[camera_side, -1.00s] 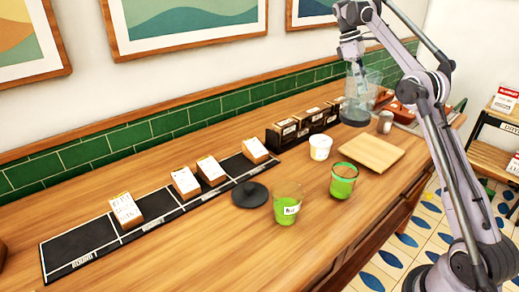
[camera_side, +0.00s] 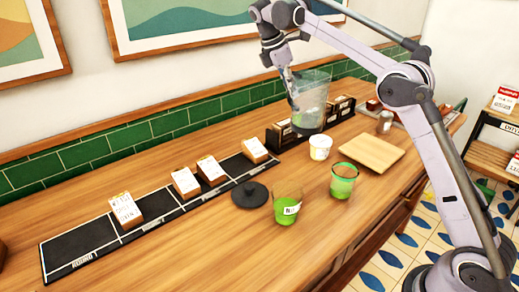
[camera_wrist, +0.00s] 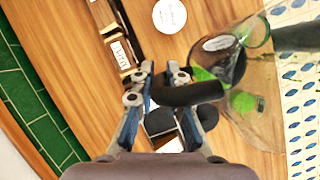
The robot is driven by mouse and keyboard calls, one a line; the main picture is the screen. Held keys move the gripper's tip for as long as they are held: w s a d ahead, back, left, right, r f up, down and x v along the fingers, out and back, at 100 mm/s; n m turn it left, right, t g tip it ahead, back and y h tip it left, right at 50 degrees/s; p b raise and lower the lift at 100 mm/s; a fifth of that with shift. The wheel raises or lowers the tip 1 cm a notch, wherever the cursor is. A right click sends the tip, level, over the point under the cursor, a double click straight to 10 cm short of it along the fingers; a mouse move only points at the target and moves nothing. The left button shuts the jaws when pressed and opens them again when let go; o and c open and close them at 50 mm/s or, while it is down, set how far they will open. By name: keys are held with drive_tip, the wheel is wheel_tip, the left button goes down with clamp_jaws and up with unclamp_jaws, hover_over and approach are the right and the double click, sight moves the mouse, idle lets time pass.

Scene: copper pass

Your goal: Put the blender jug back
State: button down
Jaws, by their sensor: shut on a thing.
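The clear blender jug (camera_side: 312,90) with a dark bottom hangs above the counter, near the boxes, slightly tilted in the side view. My gripper (camera_side: 287,78) is shut on its dark handle (camera_wrist: 192,94), and the clear wall (camera_wrist: 262,112) fills the right of the wrist view. A round black piece with a small raised middle (camera_side: 250,194) lies on the counter in front of the black mat; I cannot tell whether it is a base or a lid.
Two green-filled glasses (camera_side: 288,207) (camera_side: 343,181), a white tub (camera_side: 320,147) and a wooden board (camera_side: 368,152) stand on the counter. Dark boxes (camera_side: 283,135) line the wall. A black sectioned mat (camera_side: 85,246) holds several labelled blocks. Bare counter lies at the front left.

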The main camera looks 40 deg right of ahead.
drive_tip(key=s+a+n+t+y, duration=0.1)
drive_tip(key=s+a+n+t, duration=0.15)
drive_tip(key=a+n, duration=1.05)
drive_tip(key=s+a+n+t+y, duration=0.1)
drive_tip(key=a+n+t, duration=0.15)
drive_tip(key=a, duration=2.05)
drive_tip(key=s+a+n+t+y, duration=0.1)
drive_tip(key=s+a+n, duration=0.5)
drive_tip(key=a, duration=0.4)
drive_tip(key=shift+m, duration=0.55)
drive_tip(key=shift+s+a+f, duration=0.7)
drive_tip(key=shift+a+f, duration=1.25)
drive_tip(key=shift+f, duration=0.75)
drive_tip(key=shift+s+a+f, duration=0.7)
drive_tip(key=shift+a+f, duration=1.2)
drive_tip(key=shift+f, duration=0.75)
drive_tip(key=shift+s+a+f, duration=0.7)
drive_tip(key=shift+a+f, duration=1.25)
drive_tip(key=shift+f, duration=0.85)
drive_tip(key=c, duration=1.4)
unclamp_jaws()
drive_tip(key=shift+o, duration=0.2)
